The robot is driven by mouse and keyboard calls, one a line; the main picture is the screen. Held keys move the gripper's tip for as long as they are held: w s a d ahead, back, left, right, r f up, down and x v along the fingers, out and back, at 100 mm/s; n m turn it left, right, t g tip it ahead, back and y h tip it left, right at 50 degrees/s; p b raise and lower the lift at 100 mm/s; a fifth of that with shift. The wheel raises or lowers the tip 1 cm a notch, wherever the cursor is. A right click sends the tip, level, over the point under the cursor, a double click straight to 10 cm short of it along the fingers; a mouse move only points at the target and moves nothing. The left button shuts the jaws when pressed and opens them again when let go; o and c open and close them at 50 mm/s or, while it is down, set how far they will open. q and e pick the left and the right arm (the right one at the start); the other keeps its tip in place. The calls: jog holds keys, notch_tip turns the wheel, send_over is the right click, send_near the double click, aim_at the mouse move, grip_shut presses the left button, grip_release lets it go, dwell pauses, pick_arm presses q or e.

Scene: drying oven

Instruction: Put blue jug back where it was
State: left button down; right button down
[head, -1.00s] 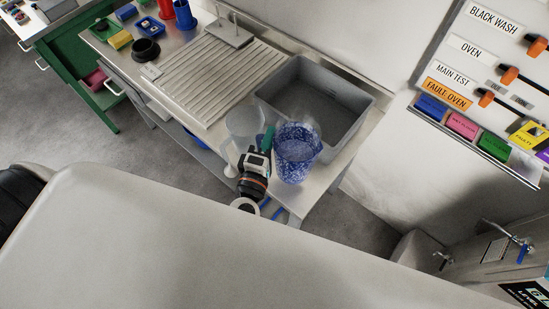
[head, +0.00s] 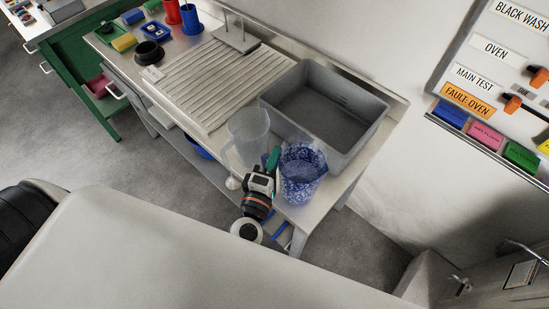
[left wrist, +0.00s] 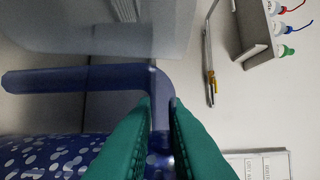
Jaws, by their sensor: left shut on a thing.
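The blue speckled jug (head: 302,175) is at the front right corner of the steel bench, in front of the grey sink. It looks upright; I cannot tell whether its base touches the bench. My left gripper (head: 273,160) is at its left side. In the left wrist view, the green fingers (left wrist: 158,130) are shut on the jug's blue handle (left wrist: 85,80), and its speckled body (left wrist: 50,158) shows at lower left. A clear jug (head: 248,137) stands just left of the gripper. My right gripper is not in view.
The grey sink (head: 375,125) lies behind the jug, and a ribbed draining board (head: 200,80) is to the left. Red and blue containers (head: 190,20) stand at the far end. A wall panel with labels (head: 480,90) is at right. A pale surface fills the foreground.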

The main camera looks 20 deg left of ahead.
pick_arm(q)
jog(key=shift+f, duration=0.15)
jog(key=c, duration=1.5)
grip_release()
jog(key=shift+o, duration=0.2)
jog(key=shift+r, duration=0.3)
jog(key=s+b, duration=0.3)
jog(key=s, duration=0.9)
jog(key=shift+d+f, duration=0.15)
jog(key=shift+d, duration=0.2)
